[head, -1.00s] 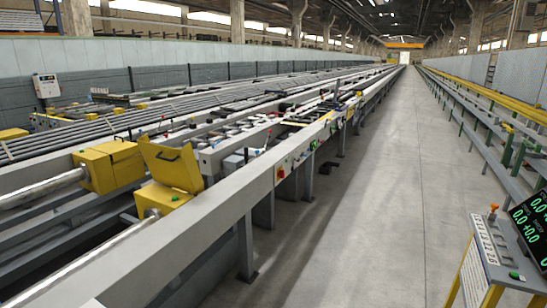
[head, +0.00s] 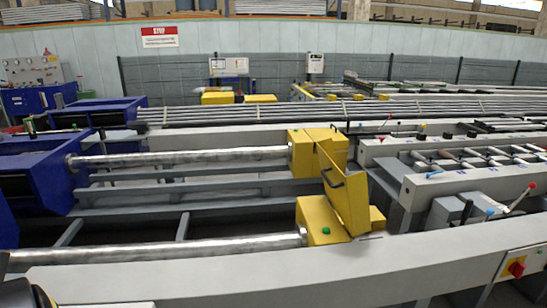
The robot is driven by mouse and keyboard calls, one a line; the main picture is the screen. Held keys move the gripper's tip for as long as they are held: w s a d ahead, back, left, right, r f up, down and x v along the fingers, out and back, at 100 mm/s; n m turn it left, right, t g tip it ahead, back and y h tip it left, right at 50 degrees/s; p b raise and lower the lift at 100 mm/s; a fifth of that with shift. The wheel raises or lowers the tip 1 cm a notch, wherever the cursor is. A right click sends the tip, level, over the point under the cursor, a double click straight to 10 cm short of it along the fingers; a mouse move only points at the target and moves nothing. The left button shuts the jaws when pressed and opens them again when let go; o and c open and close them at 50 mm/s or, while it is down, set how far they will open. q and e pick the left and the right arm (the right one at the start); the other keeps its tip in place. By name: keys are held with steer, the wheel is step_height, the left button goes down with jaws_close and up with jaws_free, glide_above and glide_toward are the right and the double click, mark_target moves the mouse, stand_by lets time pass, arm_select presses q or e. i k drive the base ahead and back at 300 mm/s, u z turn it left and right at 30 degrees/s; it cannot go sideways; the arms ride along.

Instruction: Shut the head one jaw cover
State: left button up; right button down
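Two yellow head boxes stand on the runout table's left part. The near yellow head (head: 318,222) has a green button on its face, and its yellow jaw cover (head: 346,197) stands raised and tilted, with a dark handle (head: 333,178) on it. The far yellow head (head: 310,152) is partly hidden behind the raised cover; its top looks closed. No label shows which is head one. A long metal bar runs from the left to each head. Neither gripper shows clearly; a dark part at the bottom left corner may be my own arm.
A pale grey rail (head: 230,272) crosses the front. Blue machine housings (head: 40,180) stand at the left. A red knob (head: 517,268) sits on a panel at the lower right. A grey bed with rollers and small levers (head: 470,180) lies right of the heads. Mesh fencing stands behind.

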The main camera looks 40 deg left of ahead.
mark_target(349, 195)
steer(key=u, duration=0.9)
steer(key=i, duration=1.2)
steer(key=u, duration=0.6)
